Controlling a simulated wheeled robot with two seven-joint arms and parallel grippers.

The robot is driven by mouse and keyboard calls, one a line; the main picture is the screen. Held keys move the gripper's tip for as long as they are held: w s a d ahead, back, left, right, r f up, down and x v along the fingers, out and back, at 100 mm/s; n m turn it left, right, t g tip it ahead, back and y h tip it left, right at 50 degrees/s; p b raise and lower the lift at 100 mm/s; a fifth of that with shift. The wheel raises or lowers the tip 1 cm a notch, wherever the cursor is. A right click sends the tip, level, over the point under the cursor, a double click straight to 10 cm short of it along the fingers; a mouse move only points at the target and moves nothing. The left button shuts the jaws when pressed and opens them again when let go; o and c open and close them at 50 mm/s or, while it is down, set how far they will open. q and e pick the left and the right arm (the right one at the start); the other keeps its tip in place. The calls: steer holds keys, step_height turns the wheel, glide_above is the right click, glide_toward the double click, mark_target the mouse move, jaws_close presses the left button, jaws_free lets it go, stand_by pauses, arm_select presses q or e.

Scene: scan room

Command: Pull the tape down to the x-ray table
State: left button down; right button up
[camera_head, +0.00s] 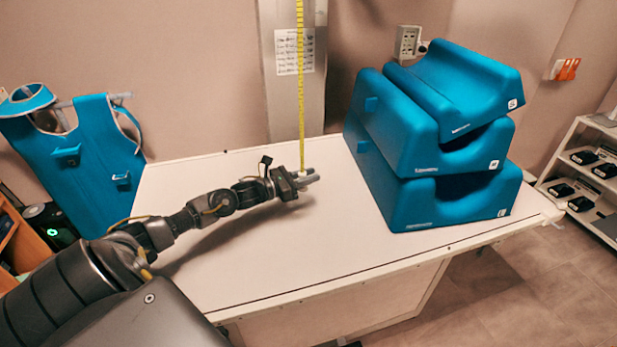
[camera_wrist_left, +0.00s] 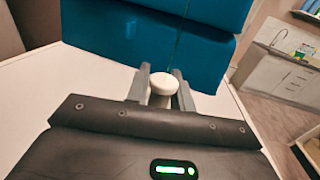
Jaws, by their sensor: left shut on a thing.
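The yellow tape (camera_head: 300,75) hangs straight down in front of the grey wall column, from the top of the head view to my left gripper. My left gripper (camera_head: 306,176) is shut on the pale end of the tape, low over the white x-ray table (camera_head: 260,260). In the left wrist view the round white tape end (camera_wrist_left: 164,84) sits between the two fingers, with the thin tape line rising above it. I cannot tell whether the tape end touches the table top. My right gripper is not in view.
A stack of blue foam positioning blocks (camera_head: 440,205) stands on the table, right of my left gripper. A blue apron (camera_head: 85,150) hangs left of the table. A white shelf (camera_head: 590,165) stands at the right. The table front is clear.

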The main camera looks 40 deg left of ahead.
arm_select(q)
step_height(320, 180, down, 5)
steer(key=b, duration=0.3)
steer(key=shift+r+b, duration=0.15)
steer(key=shift+b, duration=0.2)
steer(key=shift+r, duration=0.1)
steer(key=c, duration=1.3)
jaws_free()
steer(key=b+v, duration=0.2)
steer(key=v, duration=0.7)
steer(key=shift+s, duration=0.15)
steer(key=shift+v, duration=0.8)
